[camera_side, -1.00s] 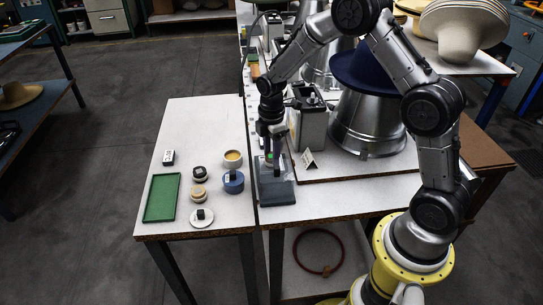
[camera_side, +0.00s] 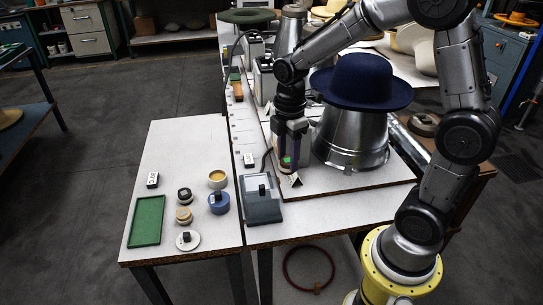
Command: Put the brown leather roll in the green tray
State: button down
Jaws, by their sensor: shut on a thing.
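The green tray (camera_side: 147,221) lies flat and empty at the front left of the left white table. My gripper (camera_side: 288,164) points down behind and to the right of the grey box, close to a small folded white card (camera_side: 295,181). I cannot clearly identify the brown leather roll; a brown block-like thing (camera_side: 238,92) lies on the far back edge of the bench.
The grey box (camera_side: 262,206) with a black knob stands at the bench's left edge. A blue pot (camera_side: 219,204), a cream-topped tin (camera_side: 217,179) and several small round things stand right of the tray. A navy hat (camera_side: 361,82) on a metal cone stands right of my gripper.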

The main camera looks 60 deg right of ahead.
jog(key=w+a+r+n, duration=0.1)
jog(key=w+a+r, duration=0.4)
jog(key=w+a, duration=0.25)
jog(key=w+a+f+n, duration=0.2)
jog(key=w+a, duration=0.4)
jog(key=a, duration=0.3)
jog(key=n, duration=0.2)
send_over(146, 229)
jog(key=f, duration=1.1)
jog(key=shift+s+d+f, duration=0.2)
jog(key=shift+s+f, duration=0.2)
jog(key=shift+w+a+f, duration=0.15)
jog(key=shift+w+f, duration=0.2)
jog(key=shift+f, duration=1.65)
